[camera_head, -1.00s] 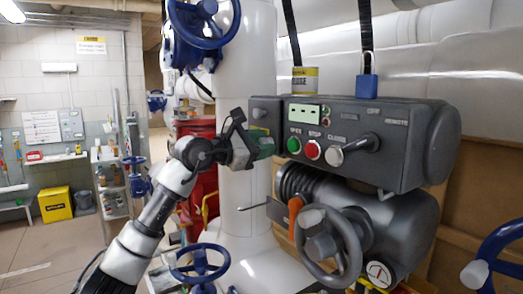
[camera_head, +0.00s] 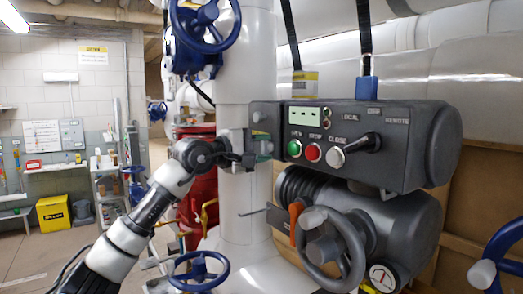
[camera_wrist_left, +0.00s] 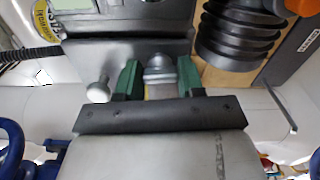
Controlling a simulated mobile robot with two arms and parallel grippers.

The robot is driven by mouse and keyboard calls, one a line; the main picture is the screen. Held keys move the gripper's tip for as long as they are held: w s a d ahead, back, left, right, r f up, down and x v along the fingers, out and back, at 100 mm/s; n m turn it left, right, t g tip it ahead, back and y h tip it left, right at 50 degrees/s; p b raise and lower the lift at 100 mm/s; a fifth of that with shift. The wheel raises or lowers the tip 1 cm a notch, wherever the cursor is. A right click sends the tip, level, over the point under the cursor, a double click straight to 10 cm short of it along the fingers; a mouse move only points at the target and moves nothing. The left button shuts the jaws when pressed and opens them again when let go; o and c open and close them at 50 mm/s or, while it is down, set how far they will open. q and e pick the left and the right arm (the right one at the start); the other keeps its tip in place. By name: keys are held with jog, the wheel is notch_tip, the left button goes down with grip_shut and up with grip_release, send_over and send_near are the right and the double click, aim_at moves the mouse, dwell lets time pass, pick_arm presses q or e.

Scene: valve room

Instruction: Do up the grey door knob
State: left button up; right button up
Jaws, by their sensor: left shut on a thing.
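The grey control box (camera_head: 330,115) has a narrow door plate on its left side with two small grey knobs. The upper knob (camera_head: 259,116) is free in the head view; a free knob (camera_wrist_left: 98,90) also shows left of the fingers in the wrist view. My left gripper (camera_head: 264,147) is at the lower knob, largely hiding it in the head view. In the left wrist view its green fingers (camera_wrist_left: 158,78) are shut on the domed grey door knob (camera_wrist_left: 159,68), whose rounded end shows between them. My right gripper is out of view.
A lever (camera_head: 362,145) and buttons are on the box front. Below stand a grey handwheel (camera_head: 330,248) and an orange lever (camera_head: 295,220). A white pipe (camera_head: 240,75) rises behind my gripper. A blue handwheel (camera_head: 199,270) is lower left.

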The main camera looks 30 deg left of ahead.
pick_arm(q)
jog(key=shift+m, duration=0.6)
jog(key=shift+f, duration=0.1)
jog(key=o, duration=0.9)
jog(key=b+v, duration=0.5)
jog(key=v, duration=0.5)
jog(key=shift+s+a, duration=0.2)
jog(key=shift+s, duration=0.15)
